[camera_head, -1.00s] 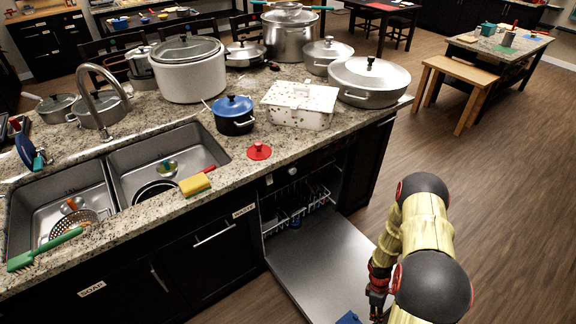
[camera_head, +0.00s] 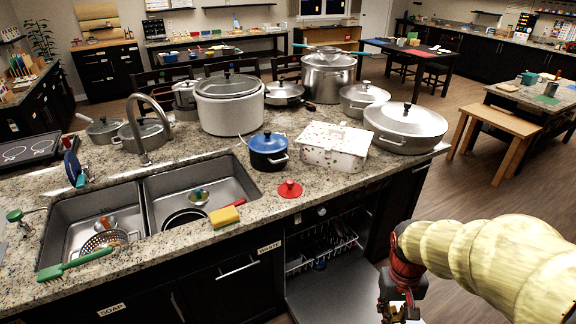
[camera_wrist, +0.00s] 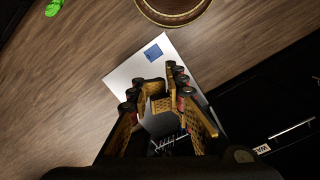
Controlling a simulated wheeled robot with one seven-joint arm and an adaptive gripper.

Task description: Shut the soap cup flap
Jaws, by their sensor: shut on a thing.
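The dishwasher door (camera_head: 335,290) lies folded down, its grey inner panel facing up. It also shows as a pale panel in the wrist view (camera_wrist: 122,78). A small blue square piece (camera_wrist: 153,52), apparently the soap cup flap, is on the panel near its far end in the wrist view. Whether it stands up or lies flat I cannot tell. It is out of the head view. My gripper (camera_head: 398,308) is at the head view's bottom edge, right of the door. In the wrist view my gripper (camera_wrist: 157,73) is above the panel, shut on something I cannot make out.
The dishwasher rack (camera_head: 325,255) shows under the granite counter (camera_head: 235,215). A round brown-rimmed object (camera_wrist: 172,8) is beyond the door in the wrist view, and a green item (camera_wrist: 54,8) lies at upper left. The wood floor (camera_head: 470,205) is open on the right.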

